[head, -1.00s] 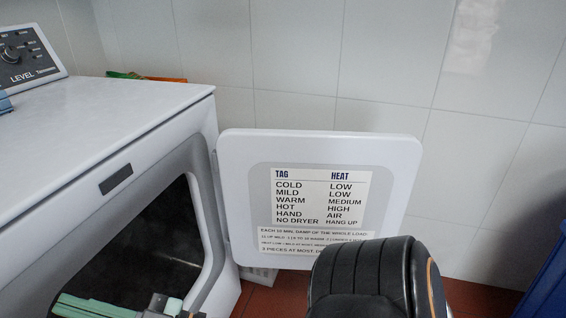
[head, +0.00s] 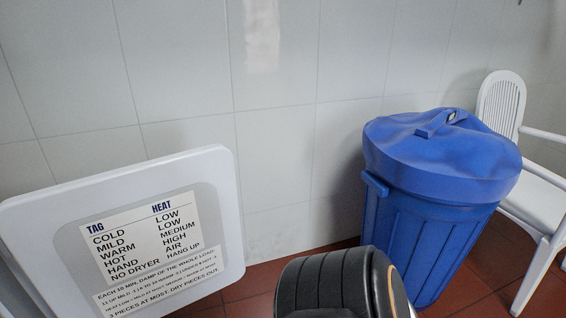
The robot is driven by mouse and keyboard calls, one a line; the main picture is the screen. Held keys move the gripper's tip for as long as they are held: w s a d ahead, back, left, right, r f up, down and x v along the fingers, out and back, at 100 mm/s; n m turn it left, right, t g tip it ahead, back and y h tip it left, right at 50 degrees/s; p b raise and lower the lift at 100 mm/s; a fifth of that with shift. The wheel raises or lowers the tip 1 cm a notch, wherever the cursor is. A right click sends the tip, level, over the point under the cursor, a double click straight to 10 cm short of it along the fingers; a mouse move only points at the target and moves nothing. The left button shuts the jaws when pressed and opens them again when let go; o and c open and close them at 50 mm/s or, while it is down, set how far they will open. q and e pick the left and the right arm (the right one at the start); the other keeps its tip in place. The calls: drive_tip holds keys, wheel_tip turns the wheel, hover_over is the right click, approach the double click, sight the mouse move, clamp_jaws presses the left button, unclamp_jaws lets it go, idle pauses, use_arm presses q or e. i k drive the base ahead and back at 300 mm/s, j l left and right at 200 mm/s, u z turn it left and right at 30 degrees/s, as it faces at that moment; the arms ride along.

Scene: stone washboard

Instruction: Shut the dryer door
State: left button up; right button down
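The dryer door (head: 215,180) is white with rounded corners and stands wide open at the lower left of the head view. Its inner face is towards me and carries a printed label (head: 150,245) about tags and heat settings. The dryer body is out of view now. A black padded, ribbed part of my own arm (head: 335,285) rises at the bottom centre, to the right of the door. Neither gripper shows in this view, so I cannot see where they are relative to the door.
A blue lidded bin (head: 435,200) stands on the red tiled floor (head: 255,305) right of the door. A white chair (head: 535,180) is at the far right. A pale tiled wall (head: 290,60) runs behind them. Some bare floor shows between door and bin.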

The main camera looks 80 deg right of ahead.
sight(154, 238)
drive_tip(key=l+z, duration=0.55)
drive_tip(key=z, duration=0.15)
drive_tip(key=i+l, duration=0.1)
drive_tip(key=l, duration=0.35)
drive_tip(key=i+l, duration=0.15)
drive_tip(key=l, duration=0.3)
drive_tip(key=i+l, duration=0.1)
drive_tip(key=l, duration=0.3)
